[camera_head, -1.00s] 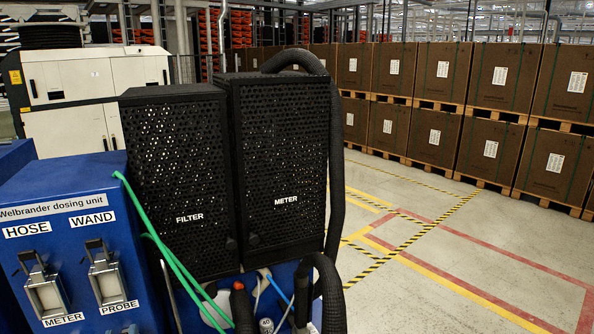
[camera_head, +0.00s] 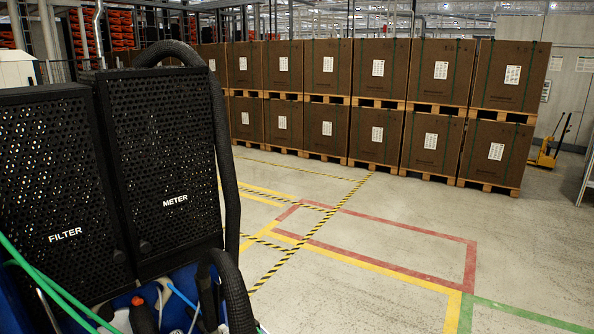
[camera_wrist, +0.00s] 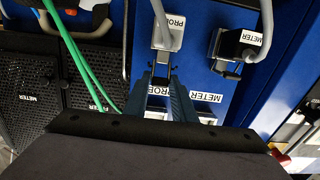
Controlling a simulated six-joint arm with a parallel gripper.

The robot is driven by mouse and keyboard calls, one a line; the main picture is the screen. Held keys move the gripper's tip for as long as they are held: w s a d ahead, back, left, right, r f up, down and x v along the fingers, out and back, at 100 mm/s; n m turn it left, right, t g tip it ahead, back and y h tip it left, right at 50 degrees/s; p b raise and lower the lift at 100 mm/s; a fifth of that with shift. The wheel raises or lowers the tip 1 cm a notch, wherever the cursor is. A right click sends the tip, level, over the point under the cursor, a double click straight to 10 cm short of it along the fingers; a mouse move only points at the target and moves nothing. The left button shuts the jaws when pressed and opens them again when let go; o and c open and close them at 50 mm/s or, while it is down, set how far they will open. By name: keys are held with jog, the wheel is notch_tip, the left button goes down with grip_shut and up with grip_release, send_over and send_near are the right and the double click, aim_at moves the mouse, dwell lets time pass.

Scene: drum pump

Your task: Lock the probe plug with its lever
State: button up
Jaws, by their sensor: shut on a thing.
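In the wrist view, which is upside down, the grey probe plug (camera_wrist: 168,37) with its PROBE tag sits at the blue panel. A grey cable runs up from it. The two fingers of my gripper (camera_wrist: 161,78) reach to just below the plug and are shut on a thin metal part, which looks like the probe lever (camera_wrist: 160,72). The fingers partly hide the lever and its socket, so I cannot tell its exact angle. My gripper and the plug are not in the head view.
The meter plug (camera_wrist: 242,45) with its own lever is close to the right in the wrist view. Green hoses (camera_wrist: 82,62) hang left of the gripper. The FILTER cabinet (camera_head: 62,190) and METER cabinet (camera_head: 165,170) stand at left in the head view. The floor beyond is clear.

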jog(key=shift+s+d+f+t+y+b, duration=0.1)
jog(key=shift+f+t+y+b, duration=0.2)
jog(key=shift+b, duration=1.3)
jog(key=shift+s+d+f+t+y+b, duration=0.1)
jog(key=shift+t+y+b, duration=0.3)
jog(key=shift+b, duration=1.15)
jog(key=o, duration=0.8)
jog(key=shift+s+r, duration=0.1)
jog(key=shift+r+p+v, duration=0.4)
jog(key=shift+v, duration=1.25)
jog(key=shift+r+p+v, duration=0.4)
jog(key=shift+v, duration=1.2)
jog(key=shift+r+p+v, duration=0.35)
jog(key=shift+p+v, duration=0.05)
jog(key=shift+v, duration=1.25)
jog(key=shift+d, duration=0.1)
